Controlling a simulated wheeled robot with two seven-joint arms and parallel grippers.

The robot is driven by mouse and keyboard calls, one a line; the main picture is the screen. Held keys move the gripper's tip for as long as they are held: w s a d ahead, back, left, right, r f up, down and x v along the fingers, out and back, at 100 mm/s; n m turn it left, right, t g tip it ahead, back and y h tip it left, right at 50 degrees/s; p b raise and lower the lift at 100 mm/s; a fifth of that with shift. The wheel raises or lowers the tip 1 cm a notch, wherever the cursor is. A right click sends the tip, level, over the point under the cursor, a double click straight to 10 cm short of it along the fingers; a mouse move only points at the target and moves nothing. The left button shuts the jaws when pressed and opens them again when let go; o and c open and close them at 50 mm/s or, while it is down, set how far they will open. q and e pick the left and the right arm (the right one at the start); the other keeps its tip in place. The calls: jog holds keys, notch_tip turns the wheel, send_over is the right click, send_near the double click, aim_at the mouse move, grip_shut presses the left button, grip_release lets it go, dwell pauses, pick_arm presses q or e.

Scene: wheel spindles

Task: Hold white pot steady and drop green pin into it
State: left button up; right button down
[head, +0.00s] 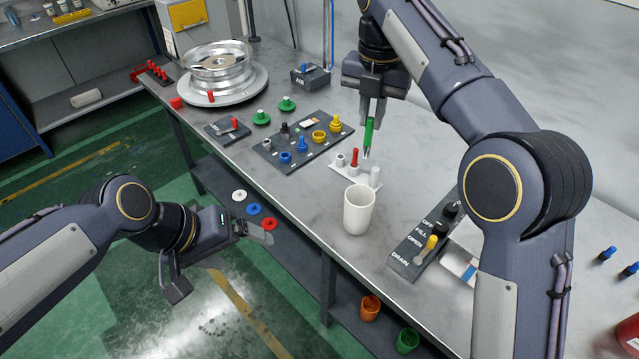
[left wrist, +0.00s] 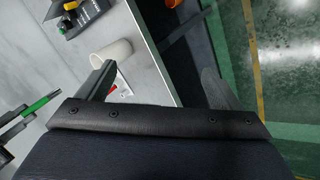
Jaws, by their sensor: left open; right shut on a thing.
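The white pot (head: 359,211) stands upright near the front edge of the table. It also shows in the left wrist view (left wrist: 113,52). The green pin (head: 369,132) is held upright, pointing down, in my right gripper (head: 373,116), above a small white rack (head: 350,171) behind the pot. The green pin also shows in the left wrist view (left wrist: 40,104). My left gripper (head: 254,233) is open and empty, off the table's front edge to the left of the pot. It is apart from the pot.
The rack holds a red pin (head: 355,158). A control panel with levers (head: 425,243) lies right of the pot. A grey board with coloured knobs (head: 303,140) lies to the left. A wheel rim (head: 216,68) stands at the back left. Cups (head: 370,308) sit on the lower shelf.

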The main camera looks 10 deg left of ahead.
pick_arm(q)
jog(key=w+d+f+n+g+h, duration=0.1)
jog(key=w+d+f+n+h, duration=0.15)
jog(key=w, duration=0.35)
jog(key=w+d+f+n+g+h, duration=0.1)
jog(key=w+d+n+g, duration=0.1)
jog(key=w+n, duration=0.3)
jog(key=n+h, duration=0.5)
jog(key=n, duration=0.2)
send_near(358, 213)
notch_tip(358, 213, down, 3)
jog(key=w+a, duration=0.2)
jog(key=w, duration=0.1)
pick_arm(e)
jog(key=shift+w, duration=0.1)
pick_arm(q)
jog(key=shift+s+d+f+n, duration=0.15)
jog(key=shift+f+n, duration=0.1)
jog(key=shift+f, duration=0.05)
jog(key=x, duration=1.2)
jog(key=shift+w, duration=0.25)
jog(key=c, duration=1.1)
jog(key=shift+o, duration=0.2)
pick_arm(e)
jog(key=shift+f, duration=6.55)
jog(key=c, duration=1.3)
grip_release()
jog(key=shift+c, duration=0.2)
